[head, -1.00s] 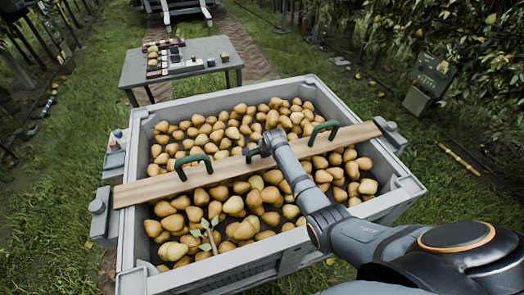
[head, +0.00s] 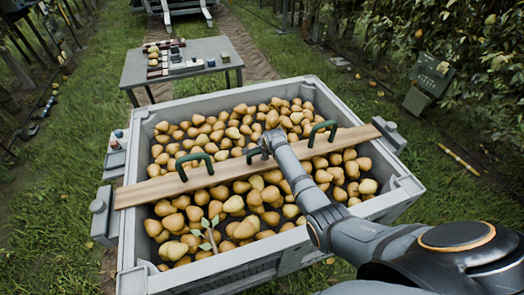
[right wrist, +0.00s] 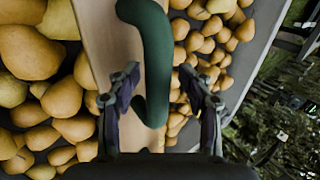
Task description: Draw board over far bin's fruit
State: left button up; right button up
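The bin (head: 140,235) is a large grey crate full of yellow-brown pears (head: 210,130). A long wooden board (head: 150,190) lies across it from rim to rim, over the fruit, and carries green handles, one at the left (head: 194,160) and one at the right (head: 322,130). My right gripper (head: 260,150) is at the middle handle. In the right wrist view my right gripper (right wrist: 157,75) is open, its fingers on either side of the green handle (right wrist: 155,50), with the board (right wrist: 100,30) beneath. Gaps show beside the handle. My left gripper is not in view.
Grey blocks stand at the board's left end (head: 98,207) and right end (head: 390,135). A leafy twig (head: 210,235) lies on the near pears. A grey table (head: 210,50) with small items stands behind the bin. A green box (head: 430,80) stands on the grass at right.

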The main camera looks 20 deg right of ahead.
jog(key=shift+s+f, duration=0.15)
jog(key=shift+f, duration=0.15)
jog(key=shift+s+r, duration=0.15)
jog(key=shift+r, duration=0.2)
jog(key=v, duration=1.1)
jog(key=shift+r, duration=0.3)
